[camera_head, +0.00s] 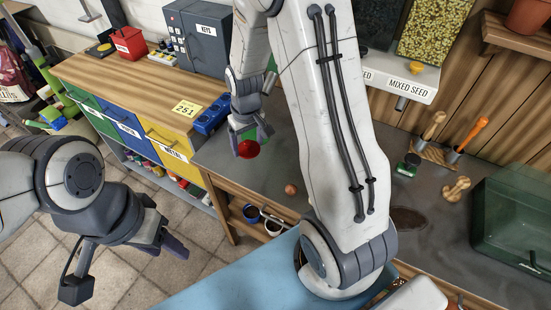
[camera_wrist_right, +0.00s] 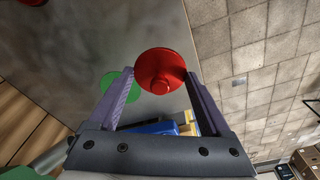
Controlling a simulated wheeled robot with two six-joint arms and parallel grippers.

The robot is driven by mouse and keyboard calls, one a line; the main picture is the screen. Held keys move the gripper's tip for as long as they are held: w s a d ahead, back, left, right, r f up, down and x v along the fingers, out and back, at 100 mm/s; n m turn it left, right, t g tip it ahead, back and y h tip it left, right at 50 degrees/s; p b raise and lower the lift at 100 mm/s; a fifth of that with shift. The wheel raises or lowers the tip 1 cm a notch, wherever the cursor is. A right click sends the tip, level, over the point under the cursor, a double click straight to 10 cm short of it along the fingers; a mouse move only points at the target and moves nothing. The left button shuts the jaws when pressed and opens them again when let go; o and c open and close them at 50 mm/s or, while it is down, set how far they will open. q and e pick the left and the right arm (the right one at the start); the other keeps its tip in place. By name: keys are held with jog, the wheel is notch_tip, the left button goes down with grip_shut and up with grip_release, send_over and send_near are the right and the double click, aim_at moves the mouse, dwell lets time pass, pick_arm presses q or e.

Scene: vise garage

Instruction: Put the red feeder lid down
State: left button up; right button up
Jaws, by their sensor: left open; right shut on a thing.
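The red feeder lid (camera_head: 248,149) is a round red disc with a small knob, held in my right gripper (camera_head: 250,136) over the grey counter near its left end. In the right wrist view the lid (camera_wrist_right: 165,68) sits between the fingertips of my right gripper (camera_wrist_right: 162,88), its knob facing the camera. A flat-looking green round thing (camera_wrist_right: 117,90) shows beyond the lid, partly hidden by a finger. Whether the lid touches anything below is unclear. My left gripper (camera_head: 125,265) is open and empty, out over the tiled floor.
The grey counter (camera_head: 330,150) has free room around a small reddish ball (camera_head: 290,189). Seed dispensers (camera_head: 402,84) hang behind. A green transparent case (camera_head: 515,225) stands at right.

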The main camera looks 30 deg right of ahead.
jog(key=n+b, duration=0.2)
jog(key=b, duration=0.6)
send_over(279, 161)
jog(key=w+a, duration=0.2)
jog(key=a, duration=0.1)
jog(key=f, duration=0.2)
jog(key=s+d+r+n+b, duration=0.1)
jog(key=s+d+r+b, duration=0.1)
jog(key=d+b, duration=0.15)
jog(key=f, duration=0.5)
jog(key=f+b, duration=0.1)
jog(key=f, duration=0.3)
jog(key=shift+s+a+f, duration=0.1)
jog(key=shift+s+f, duration=0.1)
jog(key=shift+f, duration=0.15)
